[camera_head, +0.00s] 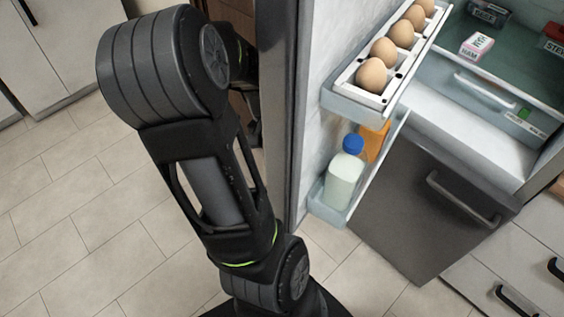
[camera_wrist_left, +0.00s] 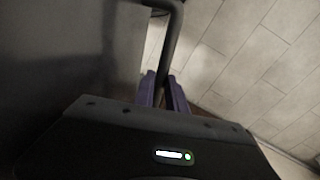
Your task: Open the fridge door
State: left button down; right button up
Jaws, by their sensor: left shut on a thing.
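The fridge door (camera_head: 322,50) stands open in the head view, its inner side with door shelves facing right. The fridge interior (camera_head: 510,60) is exposed at the upper right. In the left wrist view, the dark door handle (camera_wrist_left: 173,40) runs down between the two purple fingers of my left gripper (camera_wrist_left: 163,92), which is shut on it. The grey outer face of the door (camera_wrist_left: 70,50) fills the left of that view. In the head view my left arm is on the door's outer side and its gripper is hidden. My right gripper is in neither view.
Eggs (camera_head: 372,75) sit in a rack on the upper door shelf. A bottle with a blue cap (camera_head: 345,172) and an orange carton (camera_head: 375,140) stand on the lower one. A dark lower drawer front (camera_head: 420,200) is closed. Tiled floor (camera_head: 60,220) is clear at left.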

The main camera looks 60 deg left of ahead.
pick_arm(q)
jog(key=c, duration=1.4)
grip_release()
jog(key=shift+o, duration=0.2)
jog(key=shift+r, duration=0.1)
notch_tip(320, 180, up, 8)
jog(key=a, duration=0.1)
jog(key=shift+s+a+f, duration=0.15)
jog(key=shift+s+f, duration=0.1)
jog(key=shift+s, duration=0.05)
jog(key=shift+c, duration=0.4)
